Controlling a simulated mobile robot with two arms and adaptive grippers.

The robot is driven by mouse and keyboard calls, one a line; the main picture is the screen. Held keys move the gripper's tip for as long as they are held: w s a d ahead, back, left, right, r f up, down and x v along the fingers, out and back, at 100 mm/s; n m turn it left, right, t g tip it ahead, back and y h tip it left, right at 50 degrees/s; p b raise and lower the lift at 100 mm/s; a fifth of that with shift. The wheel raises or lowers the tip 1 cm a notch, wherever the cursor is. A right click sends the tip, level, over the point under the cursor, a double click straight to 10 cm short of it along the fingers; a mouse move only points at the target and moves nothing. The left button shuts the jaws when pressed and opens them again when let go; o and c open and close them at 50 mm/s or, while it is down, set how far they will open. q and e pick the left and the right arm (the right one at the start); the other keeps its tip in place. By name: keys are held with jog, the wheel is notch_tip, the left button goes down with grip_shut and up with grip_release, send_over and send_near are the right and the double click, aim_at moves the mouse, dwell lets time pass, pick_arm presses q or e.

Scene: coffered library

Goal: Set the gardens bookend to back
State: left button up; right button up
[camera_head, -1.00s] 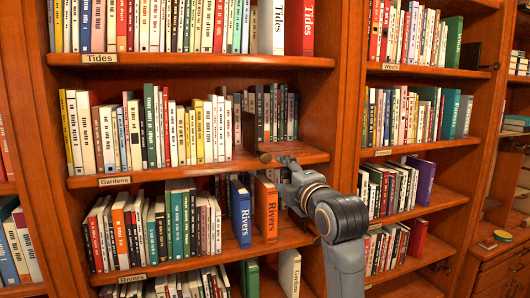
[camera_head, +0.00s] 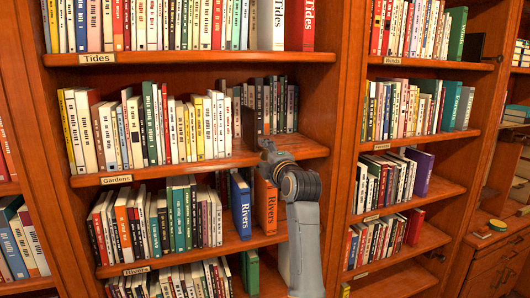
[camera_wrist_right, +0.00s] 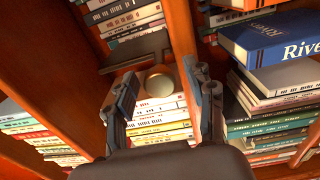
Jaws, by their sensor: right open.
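The Gardens bookend is a dark upright plate (camera_head: 248,126) on the Gardens shelf (camera_head: 205,166), at the right end of the front row of books. A round pale knob (camera_wrist_right: 160,82) shows in the right wrist view, with a dark flat plate (camera_wrist_right: 138,52) beyond it. My right gripper (camera_head: 267,148) is at the shelf's front edge by the bookend. In the wrist view its fingers (camera_wrist_right: 160,100) are open, one on each side of the knob, with no clear grip on it. In the head view my gripper hides the knob. My left gripper is not in view.
More books (camera_head: 277,105) stand behind and right of the bookend. Blue (camera_head: 241,207) and orange (camera_head: 265,205) Rivers volumes stand on the shelf below, close under my right arm. A wooden upright (camera_head: 345,120) bounds the shelf on the right. The shelf front right of the bookend is bare.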

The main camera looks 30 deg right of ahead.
jog(key=shift+w, duration=0.1)
grip_shut()
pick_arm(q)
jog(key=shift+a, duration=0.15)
pick_arm(e)
jog(key=shift+d, duration=0.1)
